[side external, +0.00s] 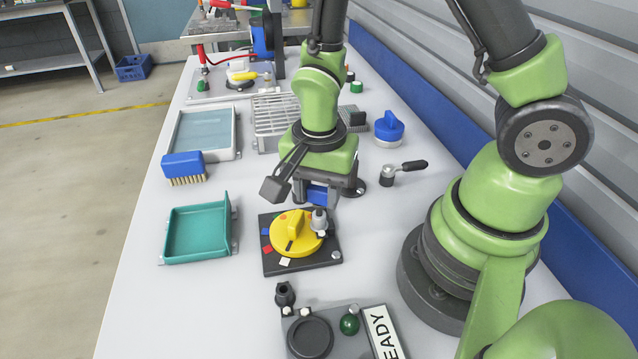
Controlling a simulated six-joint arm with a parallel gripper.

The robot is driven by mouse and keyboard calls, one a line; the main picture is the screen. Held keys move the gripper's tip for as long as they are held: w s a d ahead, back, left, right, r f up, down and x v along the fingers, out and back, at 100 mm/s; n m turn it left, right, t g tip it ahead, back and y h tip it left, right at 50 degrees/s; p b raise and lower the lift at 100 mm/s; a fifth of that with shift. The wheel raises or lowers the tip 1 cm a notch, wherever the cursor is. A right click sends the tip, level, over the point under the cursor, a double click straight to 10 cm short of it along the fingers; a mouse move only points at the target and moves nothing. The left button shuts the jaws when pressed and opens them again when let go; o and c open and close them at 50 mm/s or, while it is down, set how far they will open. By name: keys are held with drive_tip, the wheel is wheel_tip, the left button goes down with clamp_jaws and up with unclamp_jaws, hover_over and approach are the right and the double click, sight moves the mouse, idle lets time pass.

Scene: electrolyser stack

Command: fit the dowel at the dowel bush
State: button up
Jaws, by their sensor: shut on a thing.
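My gripper (319,204) points down over the back right part of a dark square plate (272,264) that carries a yellow dial knob (289,235). It is shut on what looks like the dowel (319,221), a short grey metal pin with a paler lower end. The pin stands about upright just below the blue part between the jaws, at the right edge of the yellow knob. I cannot tell whether the pin touches the plate. The dowel bush cannot be made out for certain; the area under the pin is hidden.
A teal tray (197,234) and a blue brush (184,167) lie to the left. A black fitting (284,293) and a unit with a green button (349,324) stand in front. A blue-topped knob (388,128) and a lever (404,171) are behind right. White table is clear between them.

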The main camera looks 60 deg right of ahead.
drive_tip(key=shift+f, duration=0.95)
drive_tip(key=o, duration=1)
drive_tip(key=shift+r, duration=0.1)
wheel_tip(320, 180, up, 10)
drive_tip(key=shift+f, duration=0.1)
drive_tip(key=s+r+n+t, duration=0.2)
drive_tip(key=r+n, duration=0.1)
drive_tip(key=r, duration=0.2)
drive_tip(key=s+r+n+t+y, duration=0.1)
drive_tip(key=s+r+n+t, duration=0.1)
drive_tip(key=s+r+n, duration=0.1)
drive_tip(key=s+d+r+n+t+y, duration=0.1)
drive_tip(key=s+r+n+t, duration=0.1)
drive_tip(key=r+n, duration=0.3)
drive_tip(key=shift+s+r+t, duration=0.4)
drive_tip(key=shift+r+t, duration=0.2)
drive_tip(key=shift+r, duration=0.25)
